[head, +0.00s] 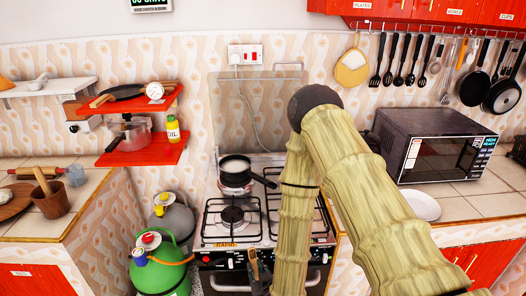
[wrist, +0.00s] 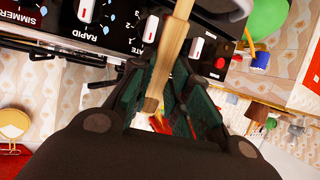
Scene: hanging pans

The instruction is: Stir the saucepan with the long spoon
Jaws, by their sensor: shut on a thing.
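The saucepan (head: 235,170) is dark outside with pale contents. It sits on the back left burner of the stove, its black handle pointing right. My gripper (wrist: 163,82) is shut on the light wooden handle of the long spoon (wrist: 178,40). The handle runs between the green finger pads, and its upper end leaves the wrist picture. In the head view my gripper (head: 261,276) is low in front of the stove, apart from the saucepan, with a short piece of the spoon (head: 253,264) showing. The spoon's bowl is not clearly visible.
The stove's knob panel (wrist: 115,28) is close to the fingers. A green gas cylinder (head: 160,262) stands left of the stove. A microwave (head: 432,145) and white plate (head: 422,206) are on the right counter. Utensils and pans hang above. The front left burner (head: 232,214) is bare.

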